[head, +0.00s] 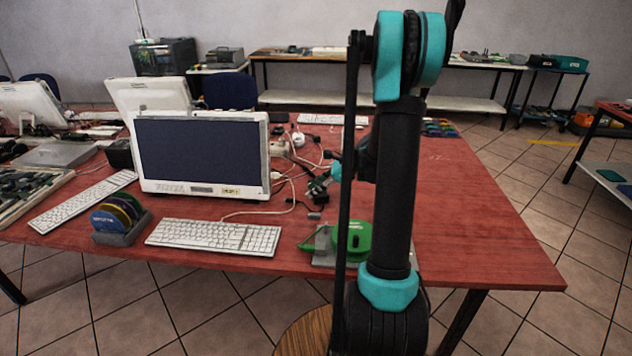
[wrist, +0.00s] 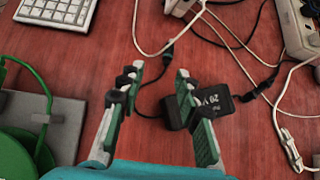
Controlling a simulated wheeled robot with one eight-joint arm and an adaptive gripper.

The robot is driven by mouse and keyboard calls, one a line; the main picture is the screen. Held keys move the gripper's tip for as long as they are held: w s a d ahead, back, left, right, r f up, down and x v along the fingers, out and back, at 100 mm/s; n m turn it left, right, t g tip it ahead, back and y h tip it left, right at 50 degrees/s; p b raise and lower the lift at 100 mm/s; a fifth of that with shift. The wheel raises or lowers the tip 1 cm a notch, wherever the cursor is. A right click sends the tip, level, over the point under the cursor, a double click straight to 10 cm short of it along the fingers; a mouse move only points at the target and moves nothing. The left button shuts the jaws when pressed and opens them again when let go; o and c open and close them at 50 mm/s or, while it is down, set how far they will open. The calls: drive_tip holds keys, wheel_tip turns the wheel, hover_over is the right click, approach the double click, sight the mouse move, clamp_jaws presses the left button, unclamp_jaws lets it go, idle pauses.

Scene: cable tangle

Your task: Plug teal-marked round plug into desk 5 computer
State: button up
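My gripper (wrist: 160,68) is open, its fingers pointing down over the red desk with nothing held between them. It also shows in the head view (head: 321,183), right of the white computer (head: 203,155) with a dark screen. A thin black connector (wrist: 168,52) joined to a white cable lies just beyond the fingertips, with a black cable curving from it. A black adapter (wrist: 222,104) marked "20 V" lies beside the right finger, partly hidden by it. I cannot make out a teal mark on any plug, nor a desk number on the computer.
White cables (wrist: 275,85) and a pale power strip (wrist: 300,30) lie to the right. A green tape dispenser (wrist: 25,135) on a grey base stands at left, near the keyboard (wrist: 58,12). The desk's right part (head: 465,215) is mostly clear.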

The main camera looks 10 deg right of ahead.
sight(293, 199)
drive_tip(key=shift+w+d+f+m, duration=0.15)
drive_tip(key=shift+w+d+m, duration=0.15)
drive_tip(key=shift+w+m, duration=0.35)
drive_tip(key=shift+w+a+f, duration=0.1)
drive_tip(key=shift+w+a, duration=0.05)
drive_tip(key=shift+w, duration=0.05)
drive_tip(key=shift+x, duration=4.3)
clamp_jaws()
drive_tip(key=shift+r, duration=0.25)
wheel_tip(293, 199, up, 7)
